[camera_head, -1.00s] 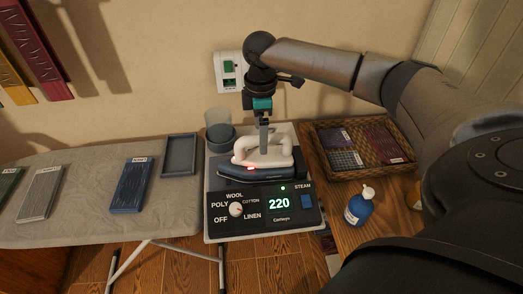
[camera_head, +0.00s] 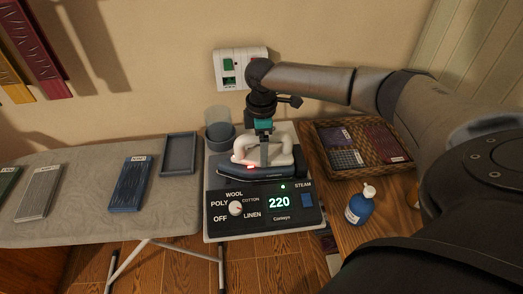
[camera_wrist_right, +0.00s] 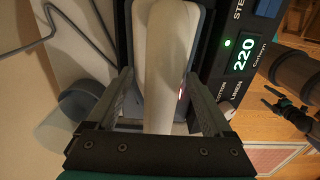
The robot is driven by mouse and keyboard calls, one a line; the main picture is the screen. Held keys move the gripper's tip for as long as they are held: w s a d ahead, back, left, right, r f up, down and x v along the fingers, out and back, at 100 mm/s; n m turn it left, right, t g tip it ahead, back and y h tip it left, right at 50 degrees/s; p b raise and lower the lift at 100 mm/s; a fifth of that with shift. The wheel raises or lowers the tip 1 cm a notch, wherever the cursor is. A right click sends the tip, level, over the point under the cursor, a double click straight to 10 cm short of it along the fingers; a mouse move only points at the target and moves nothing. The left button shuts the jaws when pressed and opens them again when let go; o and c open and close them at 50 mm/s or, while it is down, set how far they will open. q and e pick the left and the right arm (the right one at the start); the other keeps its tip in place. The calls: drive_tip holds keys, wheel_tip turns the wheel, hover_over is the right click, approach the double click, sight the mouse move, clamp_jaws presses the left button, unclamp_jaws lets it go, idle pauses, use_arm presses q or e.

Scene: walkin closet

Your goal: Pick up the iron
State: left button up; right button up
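The iron (camera_head: 252,172) has a dark blue body, a white handle and a small red light. It rests on the ironing station (camera_head: 222,222), whose panel shows 220. In the head view my right gripper (camera_head: 265,155) points down at the handle. In the right wrist view the white handle (camera_wrist_right: 172,70) runs between the two fingers of my right gripper (camera_wrist_right: 160,95). The fingers are apart, one on each side of the handle, with gaps visible.
An ironing board (camera_head: 75,213) with folded cloths and a grey tray (camera_head: 179,154) is on the left. A grey cup (camera_head: 219,132) stands behind the station. A wicker basket (camera_head: 357,171) and a blue bottle (camera_head: 360,206) are on the right. A wall socket (camera_head: 240,68) is behind.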

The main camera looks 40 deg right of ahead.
clamp_jaws()
drive_tip(key=shift+w+r, duration=0.15)
idle(0.4)
